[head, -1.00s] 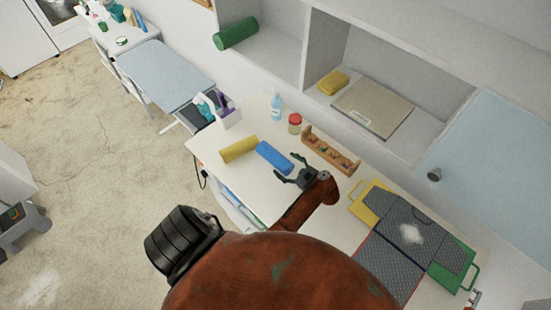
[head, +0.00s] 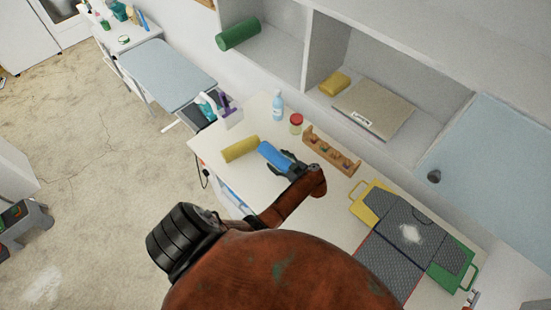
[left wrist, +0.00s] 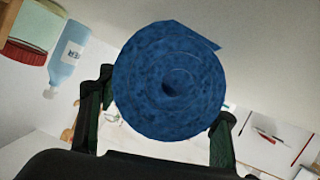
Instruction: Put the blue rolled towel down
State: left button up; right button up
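My left gripper (head: 289,164) is at the towel's right-hand end. Its fingers are spread, one on each side of the roll in the left wrist view (left wrist: 165,120). My right gripper is not in view.
The yellow roll (head: 240,149), a blue bottle (head: 278,104), a red-lidded jar (head: 296,123) and a wooden rack (head: 331,149) stand around the towel. A dark folding mat (head: 400,240) covers the table's right part. A green roll (head: 238,33) lies on the shelf.

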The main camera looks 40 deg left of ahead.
pick_arm(q)
jog(key=c, duration=0.9)
jog(key=shift+c, duration=0.9)
jog(key=shift+r, duration=0.15)
